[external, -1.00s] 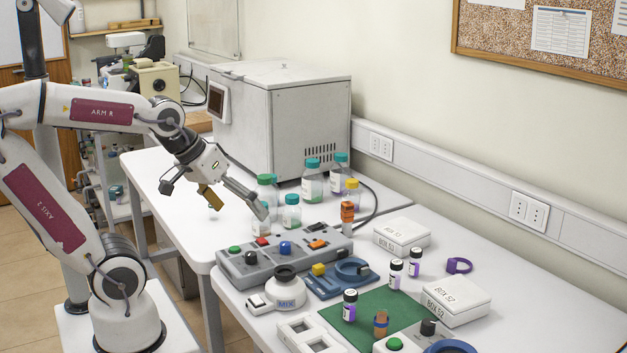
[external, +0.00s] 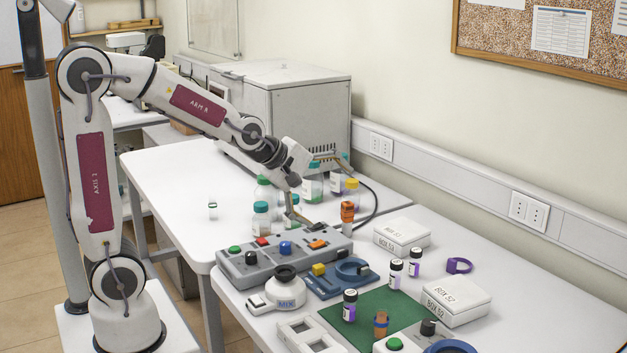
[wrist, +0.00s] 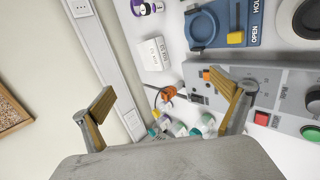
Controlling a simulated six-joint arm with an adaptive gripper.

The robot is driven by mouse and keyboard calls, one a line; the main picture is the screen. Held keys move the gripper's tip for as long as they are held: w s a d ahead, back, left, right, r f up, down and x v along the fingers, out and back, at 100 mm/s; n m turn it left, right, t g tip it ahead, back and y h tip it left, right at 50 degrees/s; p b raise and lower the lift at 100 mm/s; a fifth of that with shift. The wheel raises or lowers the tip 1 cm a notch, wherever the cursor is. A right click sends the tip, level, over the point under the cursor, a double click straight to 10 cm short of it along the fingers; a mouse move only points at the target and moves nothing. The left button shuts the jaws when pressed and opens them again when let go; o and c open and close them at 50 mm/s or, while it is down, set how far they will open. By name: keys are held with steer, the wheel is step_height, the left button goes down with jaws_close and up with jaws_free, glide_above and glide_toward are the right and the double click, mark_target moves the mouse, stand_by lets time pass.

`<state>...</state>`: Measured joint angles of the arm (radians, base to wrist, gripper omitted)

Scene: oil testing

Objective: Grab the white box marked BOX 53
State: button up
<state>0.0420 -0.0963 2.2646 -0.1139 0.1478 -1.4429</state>
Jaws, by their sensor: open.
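The white box marked BOX 53 (external: 401,237) lies flat on the table near the wall in the external view, its front label small. It also shows in the wrist view (wrist: 154,53), above and between my fingers. My gripper (external: 314,188) is in front of the bottles, left of the box and apart from it. In the wrist view my gripper (wrist: 165,96) has its two tan-padded fingers spread wide with nothing between them. A similar white box marked BOX 52 (external: 456,300) lies nearer the camera.
Bottles with teal caps (external: 261,222) and an orange-topped vial (external: 347,216) stand near my gripper. A grey button panel (external: 284,257) lies below it. Small dark-capped vials (external: 396,273) and a purple ring (external: 459,265) are near the boxes. The wall trunking (external: 455,190) runs behind.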

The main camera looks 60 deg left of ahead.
steer(key=w+f+n+t, duration=0.2)
steer(key=w+f+n, duration=0.3)
steer(key=w+n, duration=0.6)
steer(key=n+t+y, duration=0.2)
steer(key=n, duration=0.5)
glide_toward(404, 227)
steer(key=w, duration=0.3)
steer(key=shift+w+f+n, duration=0.3)
steer(key=shift+f+n, duration=0.05)
steer(key=shift+n, duration=0.45)
steer(key=shift+x, duration=1.3)
steer(key=shift+w, duration=0.1)
steer(key=shift+f+x, duration=0.2)
steer(key=shift+x, duration=0.65)
steer(key=shift+f+x, duration=0.15)
steer(key=shift+x, duration=0.7)
steer(key=shift+w+a+f, duration=0.15)
steer(key=shift+w+f, duration=0.15)
steer(key=shift+w, duration=0.3)
steer(key=shift+c, duration=0.3)
